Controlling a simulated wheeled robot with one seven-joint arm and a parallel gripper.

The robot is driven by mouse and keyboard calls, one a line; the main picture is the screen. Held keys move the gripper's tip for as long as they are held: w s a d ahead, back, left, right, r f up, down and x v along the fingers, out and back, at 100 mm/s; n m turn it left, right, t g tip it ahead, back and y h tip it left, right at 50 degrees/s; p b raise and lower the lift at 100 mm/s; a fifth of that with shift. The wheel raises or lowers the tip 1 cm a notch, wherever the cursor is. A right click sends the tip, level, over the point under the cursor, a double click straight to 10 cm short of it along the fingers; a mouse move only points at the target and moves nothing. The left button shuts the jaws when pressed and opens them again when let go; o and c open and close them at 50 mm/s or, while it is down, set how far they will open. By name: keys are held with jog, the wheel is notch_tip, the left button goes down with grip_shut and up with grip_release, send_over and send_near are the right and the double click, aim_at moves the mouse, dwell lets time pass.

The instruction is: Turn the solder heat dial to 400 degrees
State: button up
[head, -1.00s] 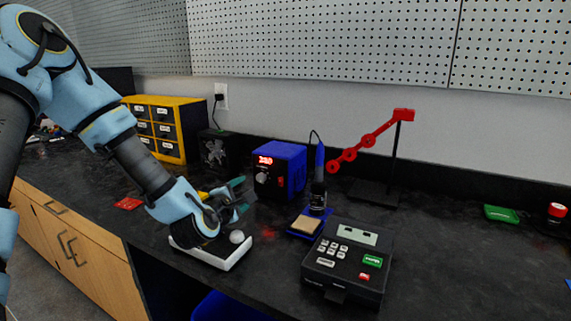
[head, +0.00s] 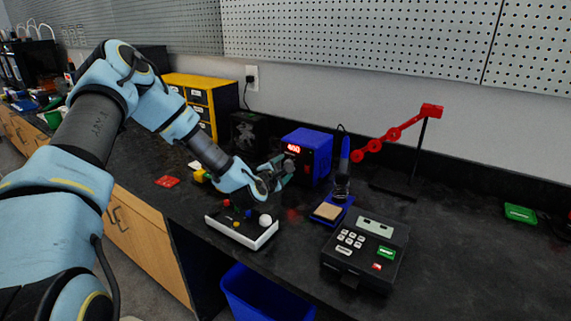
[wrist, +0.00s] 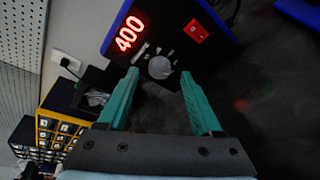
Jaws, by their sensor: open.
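The blue solder station (head: 309,152) stands on the black bench, and its red display (head: 293,149) reads 400. In the wrist view the display (wrist: 129,34) also reads 400, tilted by the camera. The round grey dial (wrist: 159,68) sits on the station's front, beside a red switch (wrist: 196,31). My gripper (wrist: 163,76) is open, with its two green fingers pointing at the station and the dial between and just beyond the tips. In the head view my gripper (head: 283,168) is close in front of the station's face. Contact with the dial cannot be told.
A yellow drawer cabinet (head: 212,96) is behind left.

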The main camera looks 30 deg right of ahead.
jog(key=shift+x, duration=0.75)
grip_shut()
